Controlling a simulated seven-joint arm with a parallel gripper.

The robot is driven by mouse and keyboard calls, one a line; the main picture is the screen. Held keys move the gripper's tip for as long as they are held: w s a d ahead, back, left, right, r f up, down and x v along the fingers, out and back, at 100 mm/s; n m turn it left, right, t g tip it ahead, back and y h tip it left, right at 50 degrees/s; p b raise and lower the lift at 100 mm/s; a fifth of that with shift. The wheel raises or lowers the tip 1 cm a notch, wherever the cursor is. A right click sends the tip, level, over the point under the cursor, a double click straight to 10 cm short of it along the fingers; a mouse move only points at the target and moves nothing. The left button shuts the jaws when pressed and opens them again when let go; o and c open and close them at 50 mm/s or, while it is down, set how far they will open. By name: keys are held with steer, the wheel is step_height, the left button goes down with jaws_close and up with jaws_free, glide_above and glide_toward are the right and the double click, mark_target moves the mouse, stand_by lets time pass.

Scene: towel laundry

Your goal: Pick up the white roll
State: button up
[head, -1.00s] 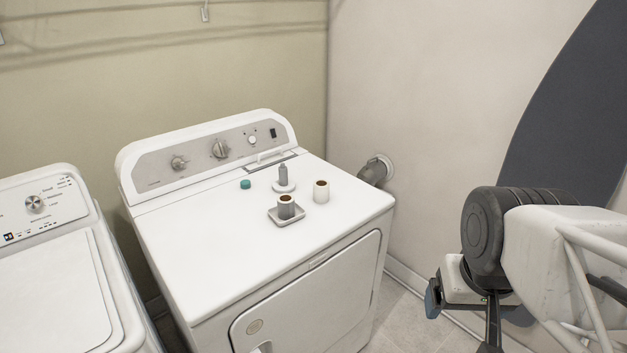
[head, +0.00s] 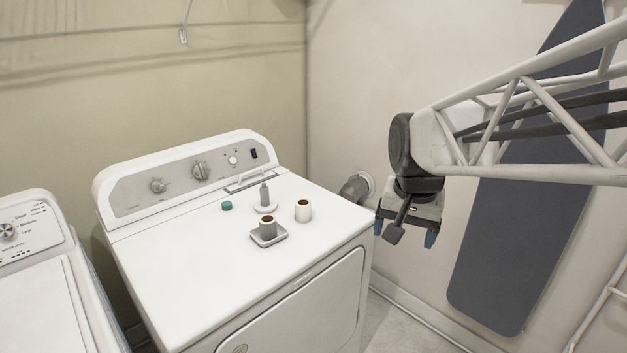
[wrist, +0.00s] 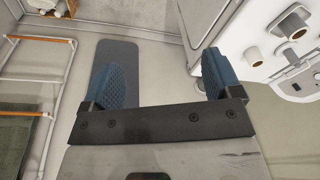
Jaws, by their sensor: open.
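The white roll (head: 303,212), with a brown core showing at its top, stands upright on the right part of the white dryer top (head: 190,270). It also shows at the upper right of the wrist view (wrist: 253,56). A second roll (head: 268,225) stands in a small grey tray (head: 268,240) to its left. My gripper (head: 404,234) is open and empty, to the right of the dryer and apart from the roll. In the wrist view, its two blue fingers (wrist: 160,75) are spread wide with nothing between them.
A grey bottle (head: 265,194) on a white base and a teal cap-like item (head: 227,206) sit behind the rolls. A vent pipe (head: 354,188) meets the wall beside the dryer. A dark ironing board (head: 500,255) leans on the right wall. The dryer's front left top is clear.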

steer(key=w+a+m, duration=0.3)
steer(key=w+a, duration=0.1)
steer(key=w, duration=0.9)
steer(key=m+g, duration=0.2)
steer(key=m, duration=0.5)
glide_above(303, 209)
steer(key=w, duration=0.2)
step_height(303, 209, down, 15)
steer(key=shift+f, duration=0.15)
steer(key=shift+w+f, duration=0.1)
steer(key=shift+f, duration=1.2)
steer(key=shift+f, duration=0.15)
steer(key=shift+w+a+f, duration=0.1)
steer(key=shift+f, duration=1.15)
steer(key=shift+w+f, duration=0.1)
steer(key=shift+f, duration=1.1)
